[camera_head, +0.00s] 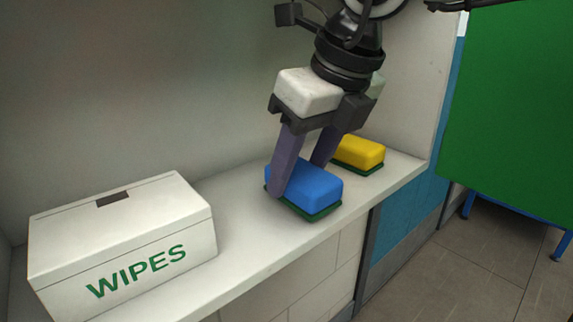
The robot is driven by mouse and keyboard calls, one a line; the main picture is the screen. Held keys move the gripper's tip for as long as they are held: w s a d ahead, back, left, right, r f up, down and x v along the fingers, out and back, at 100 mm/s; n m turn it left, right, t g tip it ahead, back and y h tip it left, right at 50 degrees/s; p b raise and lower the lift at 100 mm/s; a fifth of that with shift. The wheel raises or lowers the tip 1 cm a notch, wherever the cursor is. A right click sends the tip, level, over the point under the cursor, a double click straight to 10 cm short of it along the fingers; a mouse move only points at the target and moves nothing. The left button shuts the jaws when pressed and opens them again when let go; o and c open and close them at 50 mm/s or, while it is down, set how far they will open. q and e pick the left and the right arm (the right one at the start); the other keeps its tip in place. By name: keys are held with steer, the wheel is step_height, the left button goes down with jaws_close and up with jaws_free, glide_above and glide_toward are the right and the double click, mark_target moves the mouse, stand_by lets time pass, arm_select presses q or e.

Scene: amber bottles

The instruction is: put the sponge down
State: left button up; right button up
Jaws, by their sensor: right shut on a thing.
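A blue sponge (313,187) with a dark green underside is at the middle of the white shelf (246,224). My right gripper (296,178) comes down from above and is shut on the blue sponge, one finger on its near left side and the other behind it. The sponge looks level and is at or just over the shelf surface; I cannot tell if it touches. A yellow sponge (358,152) with a green underside sits on the shelf behind and to the right. My left gripper is not in view.
A white box marked WIPES (125,245) stands on the shelf at the left. The shelf between box and blue sponge is clear. The shelf's front edge drops to the floor. A green panel (510,100) on blue legs stands at the right.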

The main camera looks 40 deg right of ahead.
steer(key=w, duration=0.2)
steer(key=shift+w+a+f, duration=0.15)
steer(key=shift+w+f, duration=0.3)
steer(key=shift+f, duration=0.1)
steer(key=o, duration=1.4)
steer(key=shift+f, duration=0.1)
steer(key=v, duration=0.3)
steer(key=shift+r+p, duration=0.2)
steer(key=shift+p, duration=0.15)
steer(key=s, duration=0.4)
steer(key=s+b, duration=0.1)
steer(key=s, duration=0.3)
steer(key=s+d, duration=0.1)
steer(key=s, duration=0.3)
steer(key=shift+f+b, duration=0.3)
